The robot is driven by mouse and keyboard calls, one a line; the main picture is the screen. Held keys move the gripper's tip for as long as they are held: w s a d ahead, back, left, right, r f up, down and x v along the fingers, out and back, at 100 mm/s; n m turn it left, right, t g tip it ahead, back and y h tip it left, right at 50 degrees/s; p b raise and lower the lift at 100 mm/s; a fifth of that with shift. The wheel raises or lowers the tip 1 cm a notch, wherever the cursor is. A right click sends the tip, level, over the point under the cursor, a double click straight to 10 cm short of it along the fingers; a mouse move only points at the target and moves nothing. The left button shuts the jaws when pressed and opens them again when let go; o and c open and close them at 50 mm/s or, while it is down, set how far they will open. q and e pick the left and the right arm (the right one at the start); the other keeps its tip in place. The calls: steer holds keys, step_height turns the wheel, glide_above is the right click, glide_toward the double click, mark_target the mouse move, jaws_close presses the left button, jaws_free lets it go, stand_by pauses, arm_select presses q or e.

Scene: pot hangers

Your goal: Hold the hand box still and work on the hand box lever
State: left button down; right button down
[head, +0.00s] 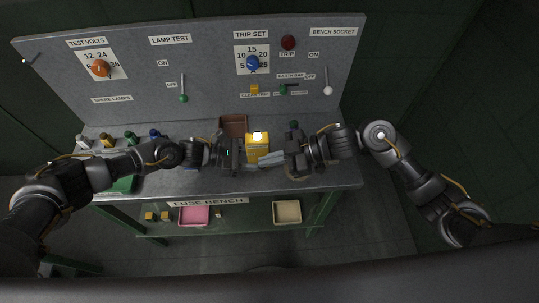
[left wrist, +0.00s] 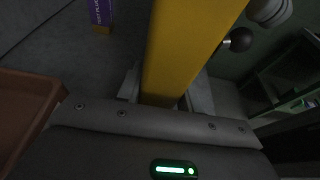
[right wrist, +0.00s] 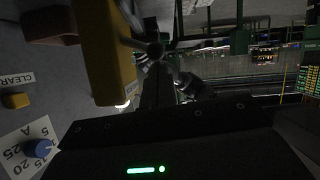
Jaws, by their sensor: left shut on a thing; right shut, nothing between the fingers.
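The yellow hand box (head: 257,149) is at the front middle of the bench, with a bright lamp on top. My left gripper (head: 241,156) is shut on it from the left. In the left wrist view the yellow body (left wrist: 180,50) runs between the fingers. A lever with a dark ball knob (left wrist: 238,40) sticks out from its side. In the right wrist view the box (right wrist: 108,60) is at upper left, with the dark knob (right wrist: 155,50) beside it. My right gripper (head: 272,159) is shut and empty, close to the box's right side; contact with the lever is unclear.
A brown tray (head: 234,120) stands behind the box. Several coloured plugs (head: 105,140) stand at the bench's left. The upright panel (head: 210,70) with knobs and levers rises behind. A pink bin (head: 194,215) and a cream bin (head: 287,212) are on the shelf below.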

stand_by(0.4)
steer(key=shift+s+f+n+t, duration=0.2)
steer(key=shift+s+n+t, duration=0.1)
steer(key=shift+n, duration=0.2)
